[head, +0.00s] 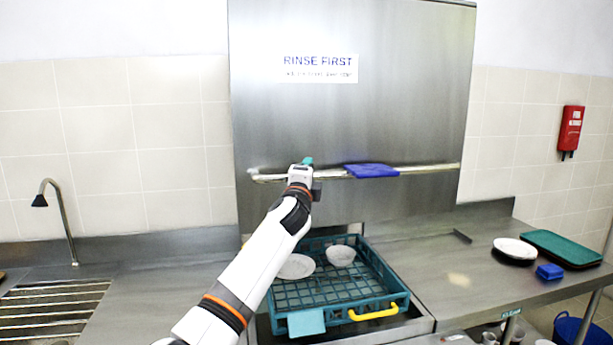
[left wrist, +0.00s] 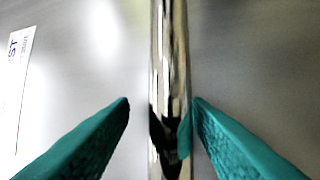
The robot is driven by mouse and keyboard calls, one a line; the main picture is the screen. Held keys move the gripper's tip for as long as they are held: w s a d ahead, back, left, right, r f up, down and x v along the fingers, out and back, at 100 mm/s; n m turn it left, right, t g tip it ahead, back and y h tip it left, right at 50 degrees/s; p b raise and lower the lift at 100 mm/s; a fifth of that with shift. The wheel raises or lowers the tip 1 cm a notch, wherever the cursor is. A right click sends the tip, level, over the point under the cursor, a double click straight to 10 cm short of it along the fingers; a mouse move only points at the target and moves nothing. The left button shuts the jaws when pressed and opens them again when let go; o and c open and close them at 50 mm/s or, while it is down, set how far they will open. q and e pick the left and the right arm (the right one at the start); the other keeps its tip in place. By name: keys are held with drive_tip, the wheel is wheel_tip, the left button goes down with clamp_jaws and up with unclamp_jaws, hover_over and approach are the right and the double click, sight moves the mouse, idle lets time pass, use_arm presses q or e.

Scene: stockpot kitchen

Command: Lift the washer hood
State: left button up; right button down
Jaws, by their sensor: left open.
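The washer hood (head: 410,80) is a large steel panel with a "RINSE FIRST" sign (head: 319,68). Its bar handle (head: 425,168) runs across its lower part. My left gripper (head: 307,161) is at the handle, left of its middle. In the left wrist view the handle (left wrist: 168,60) runs upright between the two teal fingertips of my left gripper (left wrist: 160,101). The fingers are open, one on each side of the bar; the right one looks very close to it. I cannot tell whether it touches. My right gripper is in neither view.
A blue cloth (head: 371,170) hangs on the handle, right of my gripper. Below stands a teal dish rack (head: 400,296) with a plate (head: 297,266) and a bowl (head: 341,256). A tap (head: 62,215) is at left; a green tray (head: 561,248) lies on the right counter.

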use_arm(q)
drive_tip(key=shift+s+f, duration=0.15)
drive_tip(key=shift+s+a+b, duration=0.1)
drive_tip(key=shift+s+b, duration=0.15)
drive_tip(key=shift+b, duration=0.05)
drive_tip(key=b+v, duration=0.4)
drive_tip(key=v, duration=0.7)
drive_tip(key=shift+s, duration=0.1)
